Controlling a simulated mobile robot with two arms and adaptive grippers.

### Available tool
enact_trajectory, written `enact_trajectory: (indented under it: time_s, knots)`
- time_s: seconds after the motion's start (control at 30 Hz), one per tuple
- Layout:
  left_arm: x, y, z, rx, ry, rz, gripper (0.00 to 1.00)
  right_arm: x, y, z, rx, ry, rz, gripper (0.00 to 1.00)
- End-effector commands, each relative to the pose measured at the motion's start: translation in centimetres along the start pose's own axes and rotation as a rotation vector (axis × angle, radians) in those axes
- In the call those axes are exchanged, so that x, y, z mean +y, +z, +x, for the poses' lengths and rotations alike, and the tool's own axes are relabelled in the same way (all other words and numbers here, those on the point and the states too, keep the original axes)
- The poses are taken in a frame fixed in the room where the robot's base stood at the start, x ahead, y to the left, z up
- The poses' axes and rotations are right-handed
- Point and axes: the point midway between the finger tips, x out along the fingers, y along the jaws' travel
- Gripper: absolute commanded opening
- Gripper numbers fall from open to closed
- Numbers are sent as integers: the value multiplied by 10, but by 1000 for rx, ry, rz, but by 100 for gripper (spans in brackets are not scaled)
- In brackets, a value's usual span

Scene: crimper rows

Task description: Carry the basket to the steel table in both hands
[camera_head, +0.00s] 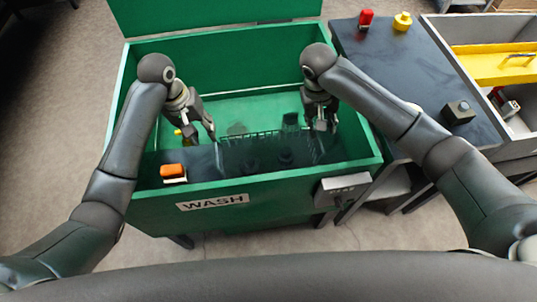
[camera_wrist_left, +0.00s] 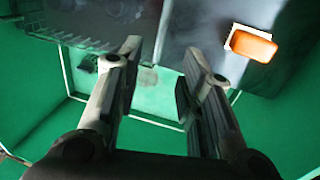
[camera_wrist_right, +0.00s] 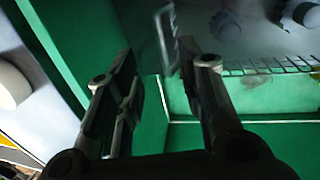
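The basket (camera_head: 268,137) is a dark wire basket inside the green tank marked WASH, holding dark round items. Its rim also shows in the left wrist view (camera_wrist_left: 62,37). In the right wrist view, a pale upright handle (camera_wrist_right: 165,38) appears between the fingertips; I cannot tell if they touch it. My left gripper (camera_head: 205,136) is open and empty by the basket's left end. My right gripper (camera_head: 322,122) is open at its right end. A dark grey-blue table (camera_head: 405,75), possibly the steel table, stands right of the tank.
The green tank's front wall (camera_head: 150,213) and raised lid (camera_head: 215,10) surround the basket. An orange-and-white block (camera_head: 173,172) sits on the tank's dark ledge. A red item (camera_head: 365,19), a yellow item (camera_head: 402,21) and a dark box (camera_head: 458,112) sit on the table; its middle is clear.

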Motion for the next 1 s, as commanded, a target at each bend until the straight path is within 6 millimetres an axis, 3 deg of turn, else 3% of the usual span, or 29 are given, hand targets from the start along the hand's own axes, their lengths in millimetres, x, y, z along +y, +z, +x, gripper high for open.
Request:
enact_trajectory:
  time_s: [0.43,1.0]
  knots:
    - [0,0,9,-4,0,-1,35,1,0,9,-3,1,2,36]
    - [0,0,98,-3,0,-1,35,0,0,98,-2,0,2,36]
